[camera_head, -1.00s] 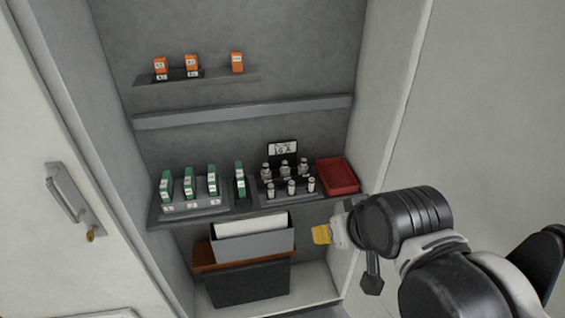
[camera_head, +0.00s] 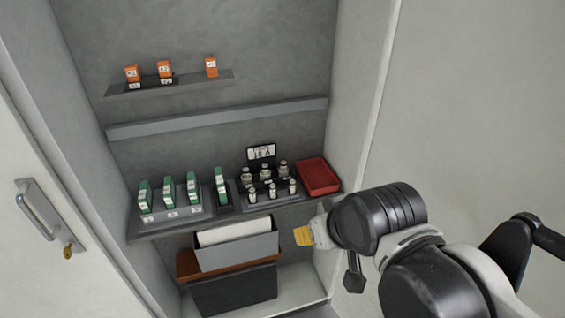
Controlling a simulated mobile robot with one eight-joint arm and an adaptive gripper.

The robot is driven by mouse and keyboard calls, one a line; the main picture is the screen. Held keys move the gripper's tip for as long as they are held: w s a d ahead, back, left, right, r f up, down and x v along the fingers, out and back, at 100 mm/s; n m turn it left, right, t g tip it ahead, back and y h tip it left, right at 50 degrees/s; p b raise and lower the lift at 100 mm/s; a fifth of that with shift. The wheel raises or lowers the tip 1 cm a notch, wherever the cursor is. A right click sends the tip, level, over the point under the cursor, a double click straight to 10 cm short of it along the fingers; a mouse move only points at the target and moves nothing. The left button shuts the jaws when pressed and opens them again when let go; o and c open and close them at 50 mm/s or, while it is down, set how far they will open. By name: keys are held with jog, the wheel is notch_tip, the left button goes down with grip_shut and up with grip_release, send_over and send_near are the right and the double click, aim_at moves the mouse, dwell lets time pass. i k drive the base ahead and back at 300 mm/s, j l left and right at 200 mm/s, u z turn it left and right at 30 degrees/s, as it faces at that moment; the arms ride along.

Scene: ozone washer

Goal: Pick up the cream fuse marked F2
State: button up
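Several small cream, dark-banded fuses (camera_head: 272,190) stand upright in two rows in a dark rack (camera_head: 262,206) on the cabinet's middle shelf. Their marks are too small to read, so I cannot tell which one is F2. A white label plate (camera_head: 262,153) stands behind them. My gripper (camera_head: 306,236) is lower right of the rack, in front of the cabinet's right side and apart from the fuses. A flat yellow piece shows at its tip; I cannot tell whether it is a finger part or something held. The fingers are mostly hidden.
A red tray (camera_head: 319,178) sits right of the rack. Green modules (camera_head: 168,192) stand to its left. Orange boxes (camera_head: 165,69) are on the upper shelf. A grey bin (camera_head: 237,250) is below the middle shelf. The cabinet's right wall (camera_head: 362,100) is close to my arm.

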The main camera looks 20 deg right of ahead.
aim_at(265, 167)
jog(key=i+j+z, duration=0.2)
jog(key=j+z, duration=0.65)
jog(key=j, duration=0.2)
jog(key=j+z, duration=0.45)
jog(key=j, duration=0.15)
jog(key=j+z, duration=0.45)
jog(key=j, duration=0.15)
